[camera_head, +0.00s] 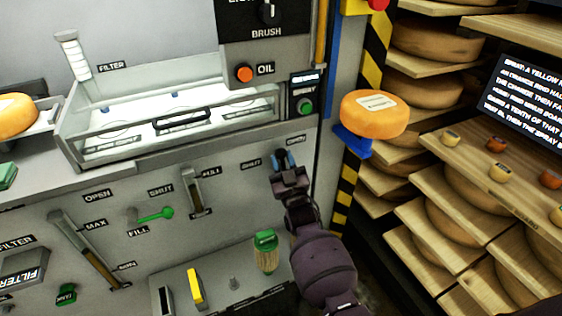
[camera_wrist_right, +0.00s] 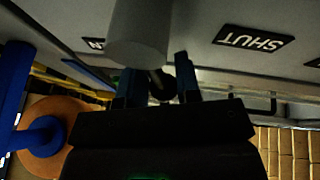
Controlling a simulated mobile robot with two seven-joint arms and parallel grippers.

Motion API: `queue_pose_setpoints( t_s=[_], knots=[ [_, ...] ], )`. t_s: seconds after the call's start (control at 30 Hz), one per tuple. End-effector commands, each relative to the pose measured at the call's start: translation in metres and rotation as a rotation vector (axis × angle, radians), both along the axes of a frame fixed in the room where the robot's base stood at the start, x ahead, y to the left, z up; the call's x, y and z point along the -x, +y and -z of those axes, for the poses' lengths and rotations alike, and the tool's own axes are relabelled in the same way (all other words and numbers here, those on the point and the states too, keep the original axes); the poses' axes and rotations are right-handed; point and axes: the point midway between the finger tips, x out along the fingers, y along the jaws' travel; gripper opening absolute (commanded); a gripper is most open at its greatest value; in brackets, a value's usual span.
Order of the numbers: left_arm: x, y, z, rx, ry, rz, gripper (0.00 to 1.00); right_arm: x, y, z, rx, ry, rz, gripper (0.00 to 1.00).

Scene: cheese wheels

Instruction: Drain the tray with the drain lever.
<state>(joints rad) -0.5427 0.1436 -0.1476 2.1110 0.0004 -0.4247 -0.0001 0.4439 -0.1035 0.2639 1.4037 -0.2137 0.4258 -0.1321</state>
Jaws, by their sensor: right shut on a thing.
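The tray (camera_head: 110,150) is a clear-walled basin with a dark handle, set in the grey machine front. The drain lever is mostly hidden by my right gripper (camera_head: 284,162), between the SHUT label (camera_head: 251,162) and the OPEN label (camera_head: 295,140). In the right wrist view my right gripper (camera_wrist_right: 160,88) is shut on a small dark part (camera_wrist_right: 161,84), which seems to be the lever's end. A grey cylinder (camera_wrist_right: 140,35) stands just above it. The lever's exact angle cannot be told. My left gripper is not in view.
A green fill lever (camera_head: 155,215) and the mill slider (camera_head: 195,190) are left of my arm. A green-topped brush (camera_head: 265,250) stands below. An orange cheese wheel (camera_head: 375,114) sits on a blue support (camera_head: 353,143) to the right, beside shelves of cheese.

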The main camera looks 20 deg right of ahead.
Motion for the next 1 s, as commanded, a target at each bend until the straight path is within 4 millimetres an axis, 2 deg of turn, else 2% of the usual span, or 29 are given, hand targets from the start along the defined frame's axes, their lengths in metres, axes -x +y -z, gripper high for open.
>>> queue_pose_setpoints(
  t_s=[0.47, 0.5, 0.83, 1.0],
  knots=[
    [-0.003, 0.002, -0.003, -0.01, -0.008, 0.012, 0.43, -0.001, -0.001, -0.003, -0.012, -0.004, 0.0, 0.0],
    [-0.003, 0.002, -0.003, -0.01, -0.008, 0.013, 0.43, -0.001, -0.001, -0.003, -0.012, -0.004, 0.0, 0.36],
    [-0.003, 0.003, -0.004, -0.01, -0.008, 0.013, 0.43, 0.001, -0.001, -0.001, -0.012, -0.002, 0.0, 0.37],
    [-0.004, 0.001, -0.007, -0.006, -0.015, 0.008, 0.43, 0.015, 0.0, 0.002, -0.012, -0.003, 0.001, 0.37]
  ],
)
